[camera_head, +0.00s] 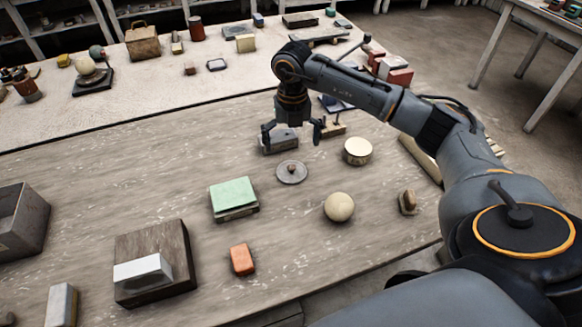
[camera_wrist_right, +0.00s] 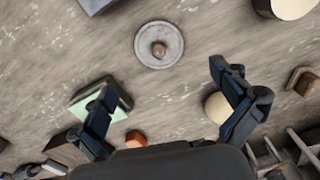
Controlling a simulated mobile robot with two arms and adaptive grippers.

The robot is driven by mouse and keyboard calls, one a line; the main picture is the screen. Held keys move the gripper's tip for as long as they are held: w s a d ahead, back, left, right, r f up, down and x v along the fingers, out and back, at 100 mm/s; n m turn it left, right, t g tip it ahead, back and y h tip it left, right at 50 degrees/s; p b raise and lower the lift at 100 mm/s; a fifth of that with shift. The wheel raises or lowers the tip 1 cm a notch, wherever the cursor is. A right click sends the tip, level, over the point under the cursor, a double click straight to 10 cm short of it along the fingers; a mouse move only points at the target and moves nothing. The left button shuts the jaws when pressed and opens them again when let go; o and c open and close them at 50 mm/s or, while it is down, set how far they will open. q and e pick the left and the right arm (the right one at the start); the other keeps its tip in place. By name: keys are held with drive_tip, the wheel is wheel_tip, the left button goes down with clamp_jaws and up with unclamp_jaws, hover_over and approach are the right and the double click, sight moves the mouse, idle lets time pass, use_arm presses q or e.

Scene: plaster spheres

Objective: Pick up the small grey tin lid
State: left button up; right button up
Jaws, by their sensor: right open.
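The small grey tin lid (camera_head: 292,173) lies flat on the wooden table, a round disc with a brown knob in its middle. It also shows in the right wrist view (camera_wrist_right: 159,45), beyond the fingertips and between their lines. My right gripper (camera_head: 292,132) is open and empty above the table, a little behind the lid in the head view. In the right wrist view its two fingers (camera_wrist_right: 165,80) are spread wide apart with nothing between them. The lid is fully visible and untouched. My left gripper is out of view.
Near the lid are a cream round tin (camera_head: 358,151), a plaster sphere (camera_head: 339,207), a green-topped block (camera_head: 234,197) and a grey block (camera_head: 279,141) under the gripper. An orange block (camera_head: 242,259) and a dark wooden box (camera_head: 155,262) lie nearer. Bare table surrounds the lid.

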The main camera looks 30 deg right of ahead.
sight(292, 168)
wheel_tip(292, 168, down, 3)
drive_tip(key=shift+r, duration=0.15)
drive_tip(key=shift+w+f, duration=0.15)
drive_tip(key=shift+f, duration=0.2)
drive_tip(key=shift+f+p, duration=0.25)
drive_tip(key=shift+p, duration=0.1)
drive_tip(key=f, duration=0.1)
drive_tip(key=f+p, duration=0.1)
drive_tip(key=f, duration=0.2)
drive_tip(key=shift+s+a+f+p, duration=0.15)
drive_tip(key=shift+s+p, duration=0.15)
drive_tip(key=shift+f, duration=0.25)
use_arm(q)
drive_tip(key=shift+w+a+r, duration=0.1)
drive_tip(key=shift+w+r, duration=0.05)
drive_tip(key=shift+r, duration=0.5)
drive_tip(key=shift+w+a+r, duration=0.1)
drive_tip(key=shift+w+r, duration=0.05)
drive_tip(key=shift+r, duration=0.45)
